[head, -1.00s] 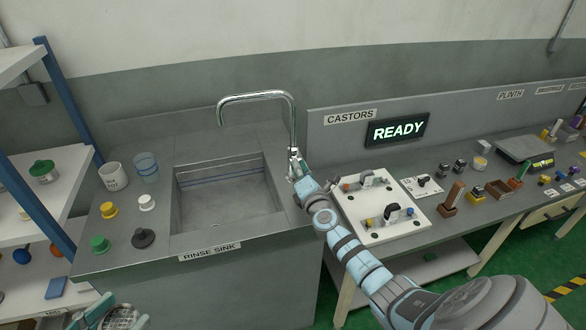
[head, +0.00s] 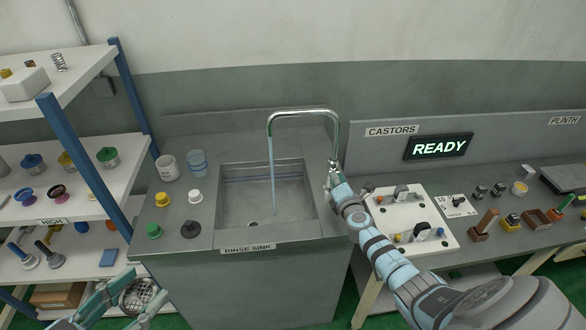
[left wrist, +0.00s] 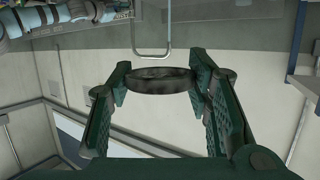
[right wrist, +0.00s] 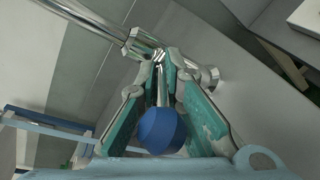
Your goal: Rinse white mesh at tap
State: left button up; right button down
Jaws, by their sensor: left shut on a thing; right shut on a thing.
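The tap (head: 303,112) arches over the rinse sink (head: 235,200), and a thin stream of water (head: 272,175) falls from its spout into the basin. My right gripper (head: 334,176) is at the tap's base; in the right wrist view it is shut on the tap lever (right wrist: 163,92), which has a blue knob (right wrist: 162,131). My left gripper (head: 139,294) is low at the front left, outside the sink. It is shut on a round sieve with a pale mesh (head: 136,296). In the left wrist view the sieve's dark rim (left wrist: 161,80) shows edge-on between the fingers.
A shelf rack (head: 75,148) is further left. Right of the sink lies a white board (head: 425,232) with small parts.

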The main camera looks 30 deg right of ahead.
jog(key=c, duration=1.7)
grip_release()
jog(key=shift+f, duration=0.2)
jog(key=shift+s+r, duration=0.1)
jog(key=v, duration=1.2)
